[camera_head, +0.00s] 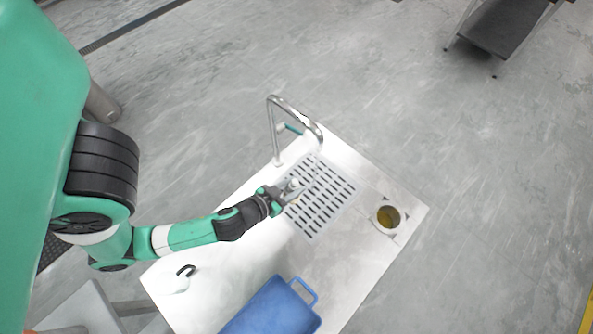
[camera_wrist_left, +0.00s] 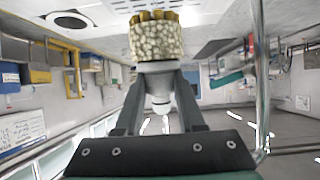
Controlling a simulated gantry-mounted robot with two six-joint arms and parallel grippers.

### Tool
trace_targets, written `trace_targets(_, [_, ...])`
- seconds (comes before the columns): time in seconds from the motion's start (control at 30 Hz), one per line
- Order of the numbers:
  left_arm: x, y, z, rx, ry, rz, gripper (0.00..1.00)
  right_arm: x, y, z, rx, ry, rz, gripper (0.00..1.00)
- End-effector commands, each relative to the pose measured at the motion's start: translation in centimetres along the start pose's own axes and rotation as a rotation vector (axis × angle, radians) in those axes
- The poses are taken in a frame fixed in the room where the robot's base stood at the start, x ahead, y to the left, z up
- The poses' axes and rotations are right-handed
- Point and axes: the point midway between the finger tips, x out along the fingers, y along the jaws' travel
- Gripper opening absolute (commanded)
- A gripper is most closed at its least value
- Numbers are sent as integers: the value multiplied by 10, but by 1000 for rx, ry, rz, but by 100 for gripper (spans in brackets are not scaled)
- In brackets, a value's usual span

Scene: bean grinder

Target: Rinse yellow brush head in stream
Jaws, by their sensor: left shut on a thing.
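My left gripper (camera_head: 280,196) reaches over the slotted drain grate (camera_head: 325,208) from the left. It is shut on the brush, and a small pale part of the brush (camera_head: 293,184) shows at its tips in the head view. In the left wrist view, the brush head (camera_wrist_left: 157,40) has cream bristles with a yellow-brown edge and sits beyond the fingers (camera_wrist_left: 158,105). The curved metal tap (camera_head: 295,108) stands behind the grate, its spout end above and right of the gripper. A faint stream seems to fall below the spout; whether it touches the brush head I cannot tell.
The white counter (camera_head: 225,265) bears a blue tray with a handle (camera_head: 275,310) at the front and a small white item with a black hook (camera_head: 178,282) at the left. A round opening with a brown inside (camera_head: 388,216) is at the right.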

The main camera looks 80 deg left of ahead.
Motion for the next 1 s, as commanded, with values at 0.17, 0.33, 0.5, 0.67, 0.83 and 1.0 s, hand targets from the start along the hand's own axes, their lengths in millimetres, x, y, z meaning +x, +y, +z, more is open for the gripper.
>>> trace_targets(0.17, [5, 0, -7, -1, -1, -2, 0, 6, 0, -6, 0, 0, 0, 50])
trace_targets(0.33, [22, -1, -20, -4, 2, -4, 0, 17, 0, -16, 0, 0, 0, 50])
trace_targets(0.5, [44, -1, -31, -2, 2, -3, 0, 23, 0, -21, 0, 0, 0, 50])
trace_targets(0.67, [63, 0, -40, -2, 2, -1, 0, 26, 0, -24, 0, 0, 0, 50])
trace_targets(0.83, [79, 0, -47, -1, 1, 0, 0, 25, 0, -23, 0, 0, 0, 50])
trace_targets(1.0, [86, 0, -50, -1, 1, 1, 0, 26, 0, -24, 0, 0, 0, 50])
